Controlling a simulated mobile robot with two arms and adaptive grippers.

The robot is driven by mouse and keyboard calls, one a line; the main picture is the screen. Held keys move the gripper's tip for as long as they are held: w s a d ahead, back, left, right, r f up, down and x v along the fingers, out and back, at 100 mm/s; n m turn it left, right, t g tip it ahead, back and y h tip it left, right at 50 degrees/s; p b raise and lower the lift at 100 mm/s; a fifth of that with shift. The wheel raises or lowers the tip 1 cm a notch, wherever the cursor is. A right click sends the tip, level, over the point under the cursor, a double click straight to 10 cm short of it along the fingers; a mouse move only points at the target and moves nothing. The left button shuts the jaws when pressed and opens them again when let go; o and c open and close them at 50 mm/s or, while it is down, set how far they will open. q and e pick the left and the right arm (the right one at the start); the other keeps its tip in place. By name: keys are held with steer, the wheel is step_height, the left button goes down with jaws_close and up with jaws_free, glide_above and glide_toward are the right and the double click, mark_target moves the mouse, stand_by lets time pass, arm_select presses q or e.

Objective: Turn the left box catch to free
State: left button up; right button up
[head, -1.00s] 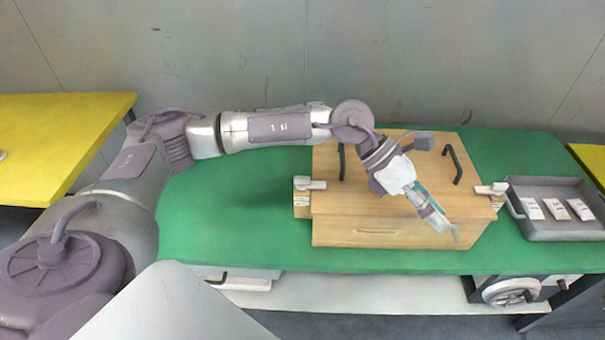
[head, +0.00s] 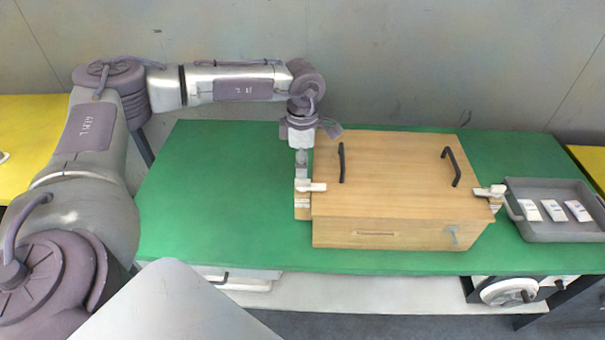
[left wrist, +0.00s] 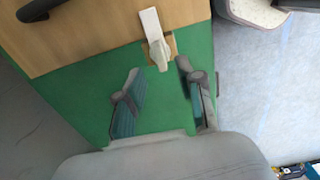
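A wooden box (head: 400,180) with two black handles on its lid sits on the green table. Its left catch (head: 312,187) is a white lever on a wooden block at the box's left side, with the lever lying over the lid's edge. In the left wrist view the catch (left wrist: 157,42) lies just beyond the fingertips. My left gripper (head: 301,172) points down just behind the left catch in the head view. In the left wrist view its fingers (left wrist: 160,85) are apart with nothing between them. The right catch (head: 490,192) is at the box's right side. My right gripper is not in view.
A grey tray (head: 565,234) with several white packets stands right of the box. The green table (head: 220,200) is clear left of the box. A wall stands behind the table.

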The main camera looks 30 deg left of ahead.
mark_target(302, 180)
arm_select(q)
step_height(302, 180, down, 5)
steer(key=shift+r, duration=0.1)
stand_by(0.3)
jaws_close()
